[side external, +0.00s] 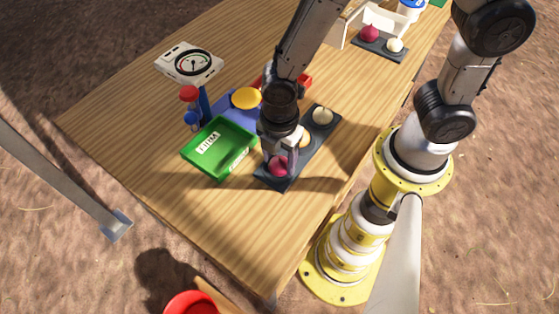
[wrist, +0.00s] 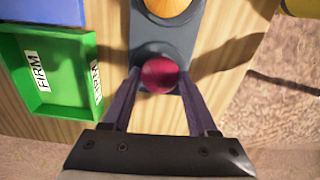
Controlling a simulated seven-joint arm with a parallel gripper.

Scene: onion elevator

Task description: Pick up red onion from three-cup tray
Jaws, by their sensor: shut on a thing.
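The red onion (side external: 278,166) sits in the near cup of the dark three-cup tray (side external: 327,139). The onion (wrist: 160,75) also shows in the wrist view, between the two fingers. My gripper (wrist: 160,84) is shut on it, one finger on each side. In the side view my gripper (side external: 281,154) points down over the near end of the tray and partly hides the onion. The tray (wrist: 181,38) also holds a yellowish onion (side external: 304,138) in the middle cup and a pale onion (side external: 322,115) in the far cup. I cannot tell whether the red onion touches the cup.
A green tray (side external: 217,148) labelled FIRM lies left of the three-cup tray, a blue tray (side external: 234,111) behind it. A dial scale (side external: 189,63) stands at the back left. Another dark tray (side external: 380,44) with onions is at the far right. The near table corner is clear.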

